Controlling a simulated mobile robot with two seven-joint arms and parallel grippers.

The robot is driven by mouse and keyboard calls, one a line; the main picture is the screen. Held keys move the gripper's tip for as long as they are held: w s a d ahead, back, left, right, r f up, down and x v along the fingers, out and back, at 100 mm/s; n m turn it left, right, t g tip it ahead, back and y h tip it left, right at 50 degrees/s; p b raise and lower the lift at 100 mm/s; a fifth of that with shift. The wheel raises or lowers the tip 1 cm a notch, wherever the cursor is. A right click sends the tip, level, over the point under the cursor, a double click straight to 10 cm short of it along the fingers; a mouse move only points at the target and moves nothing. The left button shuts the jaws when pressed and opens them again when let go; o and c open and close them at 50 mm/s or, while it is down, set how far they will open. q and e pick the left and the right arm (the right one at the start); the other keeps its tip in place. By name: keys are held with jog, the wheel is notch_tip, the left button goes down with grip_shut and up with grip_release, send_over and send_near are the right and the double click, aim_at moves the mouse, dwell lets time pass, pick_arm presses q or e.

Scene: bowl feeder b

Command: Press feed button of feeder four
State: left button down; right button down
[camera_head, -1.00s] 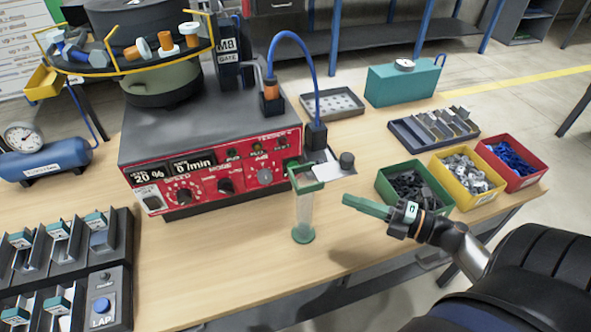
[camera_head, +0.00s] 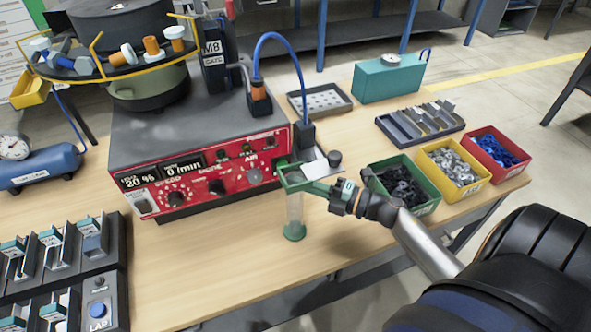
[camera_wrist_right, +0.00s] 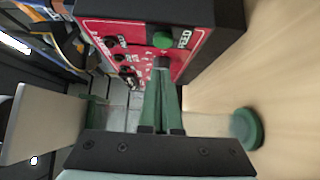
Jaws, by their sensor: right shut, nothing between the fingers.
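The feeder's red control panel (camera_head: 200,180) faces the front of the table. In the right wrist view, the round green feed button (camera_wrist_right: 162,40) sits on the panel beside the word FEED. A bit of green at the panel's right end (camera_head: 281,162) shows in the head view. My right gripper (camera_head: 312,187) is shut and empty, its green fingers pointing left toward the panel's right end. In the wrist view the fingertips (camera_wrist_right: 160,68) appear just below the button; I cannot tell whether they touch the panel. My left gripper is in neither view.
A green bin (camera_head: 424,208) is at right. A button box labelled LAP (camera_head: 99,309) is at front left.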

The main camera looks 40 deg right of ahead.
jog(key=shift+w+d, duration=0.25)
jog(key=shift+w, duration=0.55)
jog(key=shift+w+d, duration=0.25)
jog(key=shift+w, duration=0.55)
jog(key=shift+w, duration=0.1)
